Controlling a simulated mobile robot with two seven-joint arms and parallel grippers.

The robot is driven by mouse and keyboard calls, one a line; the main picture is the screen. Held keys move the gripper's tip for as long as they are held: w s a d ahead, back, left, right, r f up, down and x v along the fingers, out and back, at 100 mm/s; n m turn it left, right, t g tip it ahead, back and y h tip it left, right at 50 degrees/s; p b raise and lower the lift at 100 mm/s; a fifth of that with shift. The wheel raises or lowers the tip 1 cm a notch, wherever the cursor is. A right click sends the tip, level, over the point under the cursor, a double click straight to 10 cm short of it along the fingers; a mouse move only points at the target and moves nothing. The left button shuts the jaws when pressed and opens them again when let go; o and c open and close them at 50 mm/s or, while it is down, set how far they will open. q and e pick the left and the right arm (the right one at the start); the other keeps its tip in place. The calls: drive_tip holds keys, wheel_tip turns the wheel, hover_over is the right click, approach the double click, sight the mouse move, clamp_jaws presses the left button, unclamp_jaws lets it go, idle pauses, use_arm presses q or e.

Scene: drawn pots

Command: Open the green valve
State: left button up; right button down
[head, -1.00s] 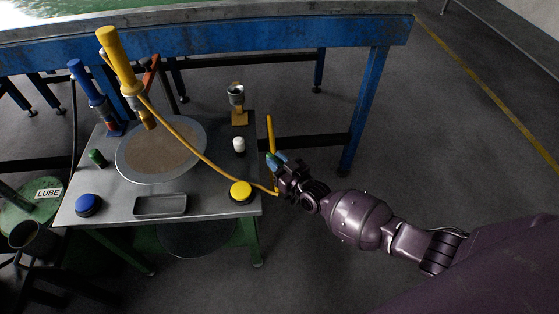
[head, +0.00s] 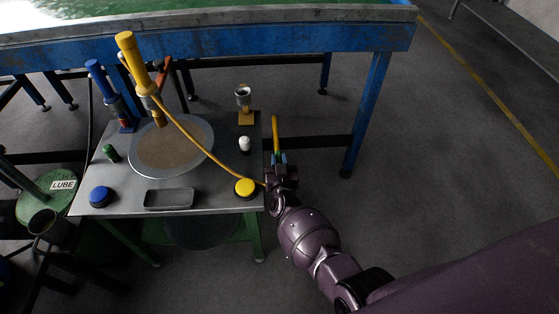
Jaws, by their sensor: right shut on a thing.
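A small green knob (head: 112,152) stands on the left side of the metal work table; it is the green valve-like part I can make out. My right gripper (head: 279,158) is beside the table's right edge, far from that knob. It is shut on the lower part of an upright yellow handle (head: 276,130), with blue-green showing at the fingers. The fingers hide where the handle ends below. My left gripper is not in view.
The metal table (head: 222,200) holds a round plate (head: 135,168), blue button (head: 100,196), yellow button (head: 245,187), white knob (head: 244,143) and grey tray (head: 168,198). A yellow hose (head: 200,145) crosses it. Floor at right is clear.

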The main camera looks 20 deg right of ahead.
drive_tip(key=shift+r+m+h, duration=0.1)
drive_tip(key=shift+m+h, duration=0.2)
drive_tip(key=shift+h, duration=0.1)
drive_tip(key=c, duration=1)
unclamp_jaws()
